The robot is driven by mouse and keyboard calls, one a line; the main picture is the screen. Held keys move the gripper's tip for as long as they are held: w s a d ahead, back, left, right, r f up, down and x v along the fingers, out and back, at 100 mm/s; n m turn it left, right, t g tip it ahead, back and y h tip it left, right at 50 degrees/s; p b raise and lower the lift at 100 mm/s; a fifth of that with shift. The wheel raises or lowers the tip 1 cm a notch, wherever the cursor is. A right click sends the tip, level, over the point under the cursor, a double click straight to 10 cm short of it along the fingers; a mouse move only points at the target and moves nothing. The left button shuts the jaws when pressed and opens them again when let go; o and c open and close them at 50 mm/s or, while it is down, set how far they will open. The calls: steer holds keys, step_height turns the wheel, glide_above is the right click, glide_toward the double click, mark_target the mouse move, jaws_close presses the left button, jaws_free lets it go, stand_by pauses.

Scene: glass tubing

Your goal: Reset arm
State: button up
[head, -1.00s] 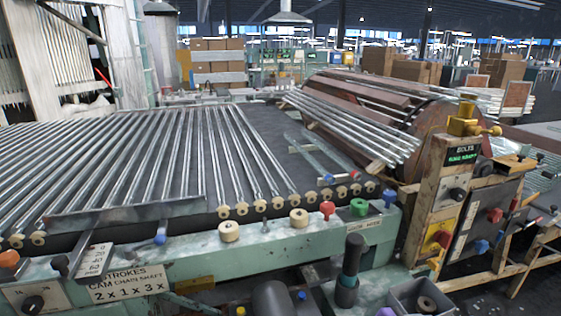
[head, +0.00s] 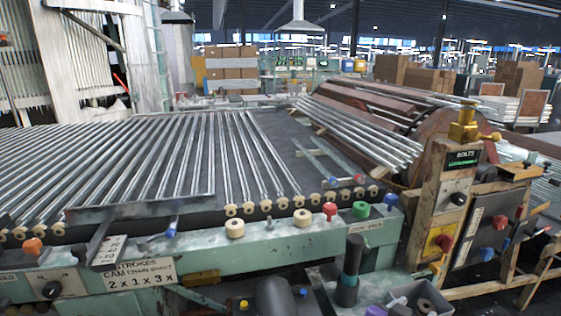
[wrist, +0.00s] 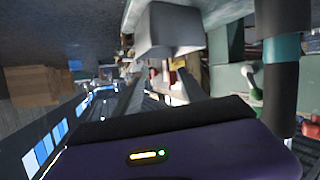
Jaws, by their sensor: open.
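My gripper (wrist: 160,78) shows in the wrist view, its two dark fingers standing apart with a gap between them. No object shows between them. Its dark purple body, with a small lit yellow bar, fills the bottom of that view.
Glass tubes (head: 182,165) lie in rows on the conveyor. A green rail (head: 270,248) with colored knobs runs along its front. A black upright handle (head: 352,255) and a grey box (head: 432,292) stand at the front. A wooden control post (head: 440,215) stands right.

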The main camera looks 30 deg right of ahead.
steer(key=w+a+f+n+t+y+p, duration=0.15)
steer(key=w+a+n+t+y, duration=0.25)
steer(key=a+n+t, duration=0.45)
steer(key=s+a+r+n+t+y+p, duration=0.1)
steer(key=s+a+n+t+y, duration=0.3)
steer(key=a, duration=0.6)
steer(key=s+a+r+n+y+p, duration=0.1)
steer(key=s+a+r+y+p, duration=0.1)
steer(key=s, duration=0.9)
steer(key=s+a+r+y+p, duration=0.3)
steer(key=s+a+r, duration=0.2)
steer(key=s, duration=0.6)
steer(key=shift+s+a+r+n+g+y, duration=0.25)
steer(key=shift+a+r+n+g+y, duration=0.05)
steer(key=shift+r+n+g, duration=0.1)
